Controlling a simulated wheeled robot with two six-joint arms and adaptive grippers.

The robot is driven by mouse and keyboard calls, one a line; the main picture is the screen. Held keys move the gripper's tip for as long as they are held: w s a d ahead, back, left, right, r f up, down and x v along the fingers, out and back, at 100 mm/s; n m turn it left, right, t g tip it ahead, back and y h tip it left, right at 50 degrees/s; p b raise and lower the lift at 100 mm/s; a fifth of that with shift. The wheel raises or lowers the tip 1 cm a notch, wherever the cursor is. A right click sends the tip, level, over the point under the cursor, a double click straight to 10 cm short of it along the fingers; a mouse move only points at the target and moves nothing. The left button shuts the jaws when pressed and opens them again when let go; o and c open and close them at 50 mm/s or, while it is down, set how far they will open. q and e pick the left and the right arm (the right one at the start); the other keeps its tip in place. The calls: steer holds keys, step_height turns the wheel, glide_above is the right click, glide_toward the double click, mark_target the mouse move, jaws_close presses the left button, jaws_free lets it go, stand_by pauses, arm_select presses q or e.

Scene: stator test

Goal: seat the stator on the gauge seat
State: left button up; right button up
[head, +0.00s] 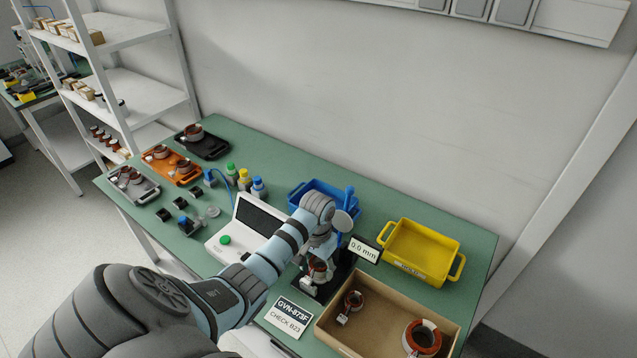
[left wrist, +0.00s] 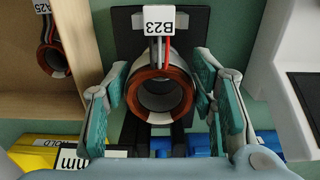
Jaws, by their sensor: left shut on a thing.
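The stator (left wrist: 163,92) is a grey ring with copper windings, red and white leads and a white tag reading B23. My left gripper (left wrist: 160,84) is shut on it, one finger at each side. In the head view the stator (head: 317,266) is partly hidden below my left gripper (head: 320,252), at the black gauge (head: 340,268). The gauge display (head: 363,249) reads 0.0 mm. In the left wrist view the black gauge plate (left wrist: 126,42) lies behind the stator. The seat itself is hidden, so I cannot tell whether the stator touches it. My right gripper is not in view.
A cardboard box (head: 388,311) with other stators stands in front right of the gauge. A yellow bin (head: 419,252) is to the right, a blue bin (head: 318,189) behind. A white tester (head: 222,242) and sign (head: 289,315) are nearby. Trays (head: 203,145) sit far left.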

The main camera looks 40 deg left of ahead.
arm_select(q)
steer(key=shift+f+b, duration=0.35)
steer(key=shift+f, duration=0.3)
steer(key=shift+f, duration=0.1)
steer(key=shift+f, duration=0.15)
steer(key=shift+f, duration=0.35)
steer(key=o, duration=1.5)
steer(key=shift+o, duration=0.2)
